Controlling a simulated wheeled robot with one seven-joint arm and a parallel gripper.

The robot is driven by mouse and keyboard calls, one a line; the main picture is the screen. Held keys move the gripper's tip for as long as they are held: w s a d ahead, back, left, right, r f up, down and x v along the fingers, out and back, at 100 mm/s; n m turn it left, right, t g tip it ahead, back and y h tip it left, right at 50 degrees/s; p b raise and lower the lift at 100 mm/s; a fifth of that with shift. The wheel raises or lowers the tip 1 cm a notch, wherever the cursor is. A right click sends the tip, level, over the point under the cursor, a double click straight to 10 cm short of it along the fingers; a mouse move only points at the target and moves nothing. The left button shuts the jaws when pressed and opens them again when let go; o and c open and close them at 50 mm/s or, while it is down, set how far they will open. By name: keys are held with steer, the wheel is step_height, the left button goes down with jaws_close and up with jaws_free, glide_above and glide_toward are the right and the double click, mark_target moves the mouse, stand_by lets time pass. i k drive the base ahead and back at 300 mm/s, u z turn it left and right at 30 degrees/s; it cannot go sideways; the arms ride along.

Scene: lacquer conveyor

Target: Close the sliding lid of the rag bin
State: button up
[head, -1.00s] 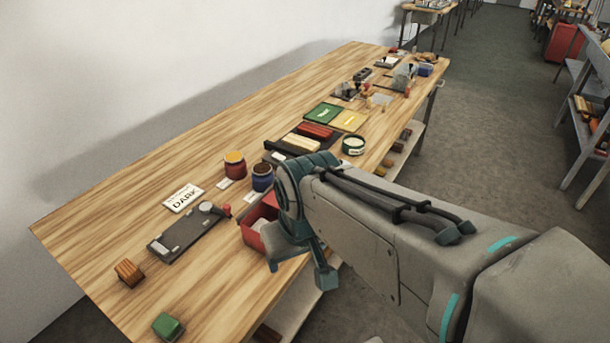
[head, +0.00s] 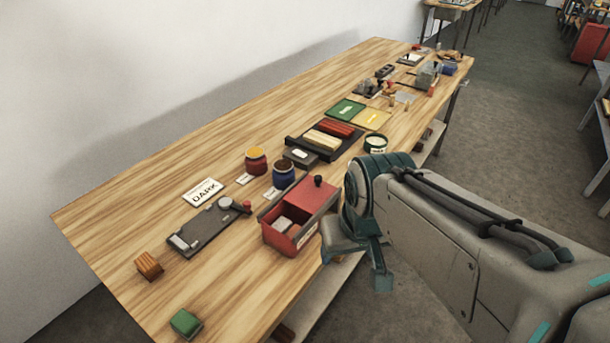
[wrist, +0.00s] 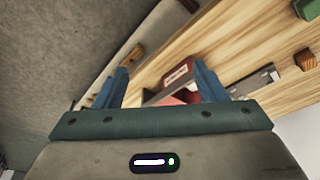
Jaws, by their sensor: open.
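The rag bin (head: 279,239) is a red open-topped box at the table's front edge in the head view. Its red sliding lid (head: 304,194) with a black knob (head: 318,181) covers the far part. The near part is open and shows pale contents. My gripper (head: 360,265) is to the right of the bin, apart from it, past the table edge. In the wrist view my gripper (wrist: 160,72) has its two blue fingers spread with nothing held. Part of the red bin (wrist: 178,74) shows beyond and between them.
A green block (head: 185,323) and a wooden block (head: 149,265) sit nearer. The table's left back is clear.

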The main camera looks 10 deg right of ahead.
mark_target(308, 196)
steer(key=z, duration=0.4)
steer(key=k, duration=1.05)
steer(key=z, duration=0.95)
steer(key=i, duration=1.4)
steer(key=u, duration=1.1)
steer(key=i, duration=0.8)
steer(key=u, duration=0.55)
